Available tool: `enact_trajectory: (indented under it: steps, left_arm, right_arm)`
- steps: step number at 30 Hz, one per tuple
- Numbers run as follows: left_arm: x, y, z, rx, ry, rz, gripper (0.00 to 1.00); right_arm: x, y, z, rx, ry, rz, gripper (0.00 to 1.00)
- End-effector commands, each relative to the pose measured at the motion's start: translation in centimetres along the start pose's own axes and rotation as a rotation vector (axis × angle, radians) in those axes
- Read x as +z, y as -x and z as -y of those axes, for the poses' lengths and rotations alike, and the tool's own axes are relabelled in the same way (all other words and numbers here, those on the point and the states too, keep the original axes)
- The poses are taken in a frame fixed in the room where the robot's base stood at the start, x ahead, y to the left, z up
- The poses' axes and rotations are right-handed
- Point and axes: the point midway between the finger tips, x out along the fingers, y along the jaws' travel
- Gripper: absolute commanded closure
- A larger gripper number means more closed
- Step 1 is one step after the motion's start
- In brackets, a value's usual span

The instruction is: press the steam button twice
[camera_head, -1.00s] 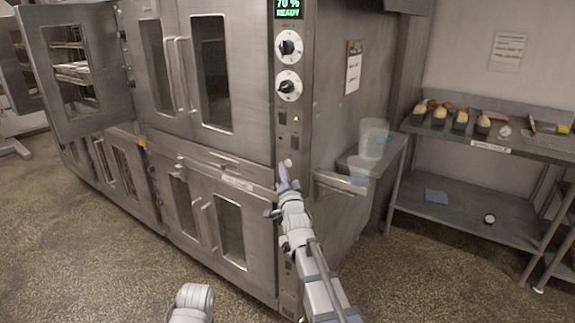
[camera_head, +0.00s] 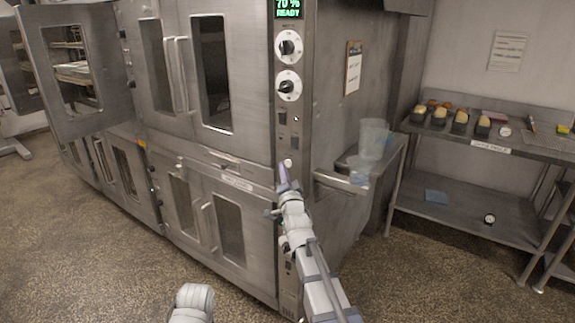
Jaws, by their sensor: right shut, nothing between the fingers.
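The oven's control panel (camera_head: 289,132) is a narrow steel strip with a green display at the top and two knobs. A pale round button (camera_head: 288,162) low on this strip appears to be the steam button; I see no readable label. My right gripper (camera_head: 283,173) is shut and empty, its tip just below and left of the button. I cannot tell whether it touches it. A small indicator light (camera_head: 297,118) higher on the strip looks pale. Only a white piece of my left arm shows at the bottom; its gripper is out of view.
The upper left oven door (camera_head: 82,105) stands open. A shelf with clear containers (camera_head: 373,138) juts out right of the panel. A steel table (camera_head: 490,150) with bread loaves stands at the right wall. The floor in front is clear.

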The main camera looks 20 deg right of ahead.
Motion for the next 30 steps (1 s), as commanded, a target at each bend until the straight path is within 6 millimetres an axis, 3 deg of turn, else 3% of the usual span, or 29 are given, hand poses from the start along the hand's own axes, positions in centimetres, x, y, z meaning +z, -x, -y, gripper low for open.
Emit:
enact_trajectory:
  steps: [30]
  left_arm:
    - [0.00, 0.02, 0.00, 0.000, 0.000, 0.000, 0.20]
  right_arm:
    - [-0.50, -0.68, -0.47, 0.000, 0.000, 0.000, 1.00]
